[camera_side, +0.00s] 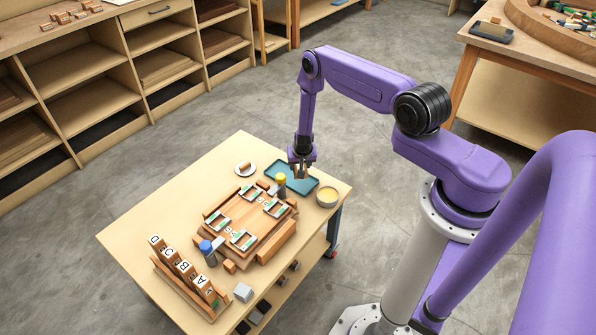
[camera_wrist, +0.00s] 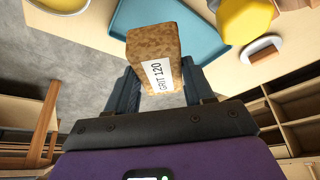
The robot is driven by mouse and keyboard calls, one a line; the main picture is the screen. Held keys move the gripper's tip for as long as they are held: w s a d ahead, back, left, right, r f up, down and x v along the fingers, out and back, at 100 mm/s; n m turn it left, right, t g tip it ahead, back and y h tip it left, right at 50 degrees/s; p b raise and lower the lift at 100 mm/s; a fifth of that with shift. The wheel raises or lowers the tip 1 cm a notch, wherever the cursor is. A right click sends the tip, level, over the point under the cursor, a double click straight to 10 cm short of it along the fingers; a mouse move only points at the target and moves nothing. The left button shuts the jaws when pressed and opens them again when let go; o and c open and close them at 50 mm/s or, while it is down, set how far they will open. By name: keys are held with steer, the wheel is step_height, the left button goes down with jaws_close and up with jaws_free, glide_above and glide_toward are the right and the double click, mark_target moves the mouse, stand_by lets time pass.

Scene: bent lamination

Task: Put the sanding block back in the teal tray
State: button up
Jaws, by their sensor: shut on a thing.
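The sanding block (camera_wrist: 152,50) is a speckled brown block with a white label reading "GRIT 120". My gripper (camera_wrist: 160,88) is shut on it, with a dark finger on either side in the wrist view. In the side view my gripper (camera_side: 301,172) is over the teal tray (camera_side: 312,182), near its middle. The teal tray also shows in the wrist view (camera_wrist: 195,25), beyond the block. The block looks held above the tray, but the gap is hard to judge. No other thing shows in the visible part of the tray.
A yellow-capped bottle (camera_side: 281,180) stands close by the tray's left front. A round tin (camera_side: 327,197) is at its right, and a white dish (camera_side: 246,169) at its left. A wooden clamping jig (camera_side: 245,222) and a lettered rack (camera_side: 184,270) fill the table's front.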

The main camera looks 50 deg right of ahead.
steer(key=shift+w+d+f, duration=0.2)
steer(key=shift+w+f, duration=0.35)
steer(key=shift+f, duration=0.15)
steer(key=shift+w+f, duration=0.1)
steer(key=shift+f, duration=1.5)
steer(key=shift+f, duration=0.6)
steer(key=o, duration=1)
